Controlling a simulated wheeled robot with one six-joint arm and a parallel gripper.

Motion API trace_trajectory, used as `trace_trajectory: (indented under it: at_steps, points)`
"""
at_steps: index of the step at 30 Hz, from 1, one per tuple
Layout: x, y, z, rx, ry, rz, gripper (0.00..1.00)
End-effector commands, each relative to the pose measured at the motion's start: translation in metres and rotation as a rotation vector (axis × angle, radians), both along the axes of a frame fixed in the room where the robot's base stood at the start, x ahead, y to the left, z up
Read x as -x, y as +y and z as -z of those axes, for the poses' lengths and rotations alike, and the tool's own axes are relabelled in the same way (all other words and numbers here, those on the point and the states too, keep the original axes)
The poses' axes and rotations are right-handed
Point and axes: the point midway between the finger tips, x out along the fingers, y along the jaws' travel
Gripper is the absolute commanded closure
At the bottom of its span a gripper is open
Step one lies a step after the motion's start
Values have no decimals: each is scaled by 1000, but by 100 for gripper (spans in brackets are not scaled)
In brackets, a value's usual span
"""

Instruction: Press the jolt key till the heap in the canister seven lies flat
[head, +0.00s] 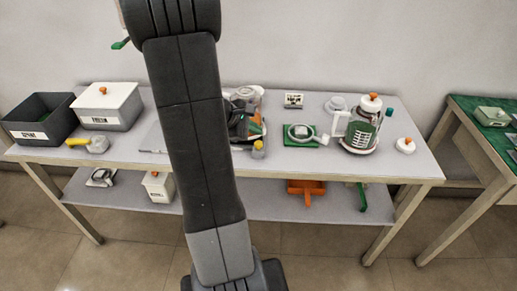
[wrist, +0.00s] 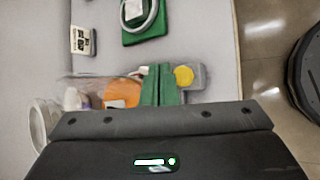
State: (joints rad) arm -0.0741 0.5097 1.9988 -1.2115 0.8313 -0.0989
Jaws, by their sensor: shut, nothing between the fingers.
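A yellow key (wrist: 183,76) on a small grey block shows in the wrist view, just right of my green fingertips (wrist: 159,70). I take it for the jolt key; it also shows in the head view (head: 258,146). My gripper is shut and empty; whether it touches the key I cannot tell. A clear canister (wrist: 75,90) with orange inside is left of the fingers, partly hidden by my gripper. In the head view my arm covers much of that canister (head: 254,92). No number is readable on it, and the shape of its heap is hidden.
A second canister (head: 361,132) with an orange-knobbed lid stands to the right. A green pad (head: 300,142) with a white ring, and a small sign (head: 293,100), lie between. A dark bin (head: 40,118) and a lidded box (head: 108,105) stand at left. The table's front edge is close.

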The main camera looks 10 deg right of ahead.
Motion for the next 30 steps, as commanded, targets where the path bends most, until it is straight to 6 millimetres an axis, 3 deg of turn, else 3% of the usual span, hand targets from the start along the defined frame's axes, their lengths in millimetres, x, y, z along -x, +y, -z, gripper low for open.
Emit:
trace_trajectory:
  at_steps: [1,6,30]
  points:
    - [0,0,11,0,-1,0,100]
    - [0,0,20,0,-1,0,100]
    - [0,0,19,0,-1,0,100]
